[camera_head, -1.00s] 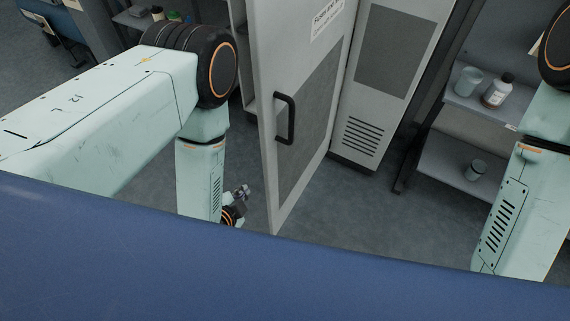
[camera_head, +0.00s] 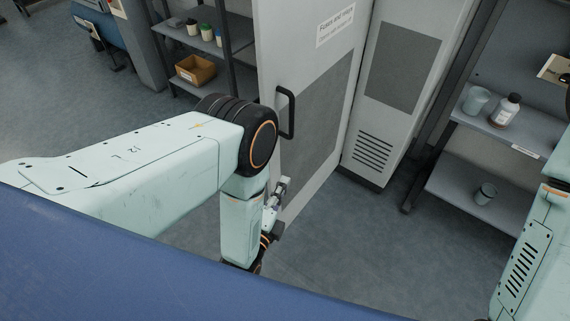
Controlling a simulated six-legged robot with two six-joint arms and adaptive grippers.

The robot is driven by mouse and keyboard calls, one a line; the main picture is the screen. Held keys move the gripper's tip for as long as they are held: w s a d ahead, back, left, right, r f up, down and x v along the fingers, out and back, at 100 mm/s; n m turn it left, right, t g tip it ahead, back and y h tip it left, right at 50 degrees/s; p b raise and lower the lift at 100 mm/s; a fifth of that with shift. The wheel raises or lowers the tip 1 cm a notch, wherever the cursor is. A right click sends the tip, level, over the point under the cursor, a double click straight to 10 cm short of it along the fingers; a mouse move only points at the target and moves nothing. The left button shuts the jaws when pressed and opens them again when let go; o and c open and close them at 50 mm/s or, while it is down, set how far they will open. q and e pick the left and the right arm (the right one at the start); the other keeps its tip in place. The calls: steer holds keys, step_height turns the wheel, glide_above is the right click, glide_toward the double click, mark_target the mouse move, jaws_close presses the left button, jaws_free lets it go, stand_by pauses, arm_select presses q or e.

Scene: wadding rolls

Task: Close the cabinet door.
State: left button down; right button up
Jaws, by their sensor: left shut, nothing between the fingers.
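The cabinet door (camera_head: 312,120) is light grey with a dark panel and a label, and it stands open, swung out from the cabinet (camera_head: 400,85). Its black handle (camera_head: 291,113) is on the left edge of the door. My left gripper (camera_head: 280,188) is shut and empty, low beside the door's lower left edge and below the handle. I cannot tell whether it touches the door. My left arm hides part of the door's near edge. My right gripper is out of view; only my right arm shows at the right edge.
A shelf (camera_head: 490,130) at right holds a glass cup (camera_head: 475,101) and a white bottle (camera_head: 505,110), with another cup (camera_head: 486,193) below. At back left a dark shelf holds an orange box (camera_head: 195,71) and small jars. Grey floor (camera_head: 345,240) is clear before the cabinet.

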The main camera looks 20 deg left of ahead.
mark_target(282, 151)
arm_select(q)
steer(key=w+a, duration=0.1)
steer(key=w, duration=0.2)
steer(key=w+a+b, duration=0.1)
steer(key=w, duration=0.3)
steer(key=w+a+b, duration=0.1)
steer(key=w, duration=0.3)
steer(key=shift+w+a+f, duration=0.1)
steer(key=shift+w, duration=0.05)
steer(key=shift+w+a+f, duration=0.1)
steer(key=shift+w+f, duration=0.05)
